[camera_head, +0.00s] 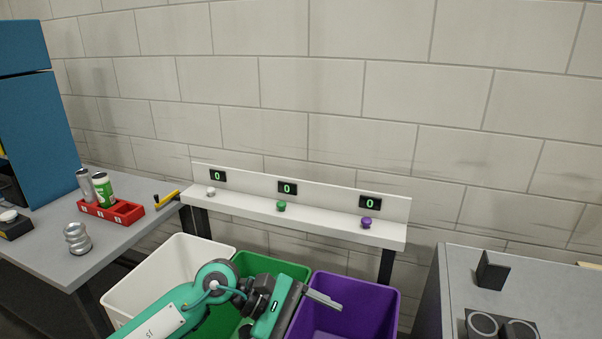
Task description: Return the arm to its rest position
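My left arm comes in from the lower left, over the bins. My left gripper (322,299) is above the gap between the green bin and the purple bin, with a grey finger pointing right. I see no can at it, but I cannot tell whether its fingers are open or shut. My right gripper is out of view.
White (180,262), green (272,266) and purple (352,292) bins stand below a white shelf (290,215) with three buttons and displays reading 0. The left table (125,245) holds a silver stacked object (77,239). The right table (540,292) has dark fixtures.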

